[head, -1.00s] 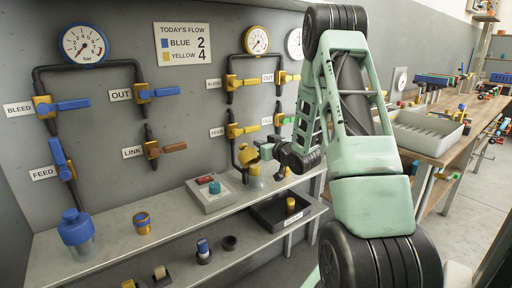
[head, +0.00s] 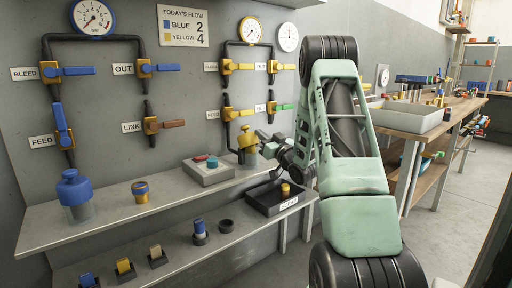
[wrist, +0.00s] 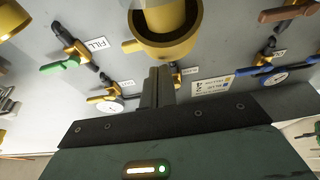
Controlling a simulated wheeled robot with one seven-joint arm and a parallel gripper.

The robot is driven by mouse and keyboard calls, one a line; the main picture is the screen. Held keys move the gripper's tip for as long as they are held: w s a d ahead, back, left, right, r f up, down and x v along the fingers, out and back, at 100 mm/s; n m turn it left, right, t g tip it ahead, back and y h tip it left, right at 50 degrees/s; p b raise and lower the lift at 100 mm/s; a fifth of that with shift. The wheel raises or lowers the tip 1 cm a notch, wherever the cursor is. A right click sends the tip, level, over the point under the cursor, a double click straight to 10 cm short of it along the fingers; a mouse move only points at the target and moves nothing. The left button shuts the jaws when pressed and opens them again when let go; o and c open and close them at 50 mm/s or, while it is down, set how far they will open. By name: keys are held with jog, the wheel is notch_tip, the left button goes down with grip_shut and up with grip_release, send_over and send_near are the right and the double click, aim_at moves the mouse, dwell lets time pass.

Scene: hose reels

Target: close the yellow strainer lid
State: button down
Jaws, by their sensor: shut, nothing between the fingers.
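The yellow strainer lid (head: 247,139) is in the head view, below the right-hand pipe loop. In the wrist view a large yellow round part of the strainer (wrist: 165,45) fills the top middle. My gripper (head: 263,136) is at the right side of the lid, shut and empty. Its fingers (wrist: 158,72) point at the yellow rim in the wrist view. I cannot tell whether they touch it.
A blue-lidded strainer (head: 75,192) stands at the shelf's left. A control box (head: 208,171) with red and teal buttons is left of the yellow strainer. A black tray (head: 262,203) lies below. Valve handles and pipes line the wall behind.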

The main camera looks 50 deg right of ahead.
jog(key=shift+s+f+b, duration=0.35)
jog(key=shift+f+b, duration=0.2)
jog(key=shift+f, duration=0.05)
jog(key=shift+s+f+b, duration=0.3)
jog(key=shift+f+b, duration=0.2)
jog(key=shift+f, duration=0.1)
jog(key=shift+a+f, duration=0.15)
jog(key=shift+a, duration=0.05)
dwell(0.6)
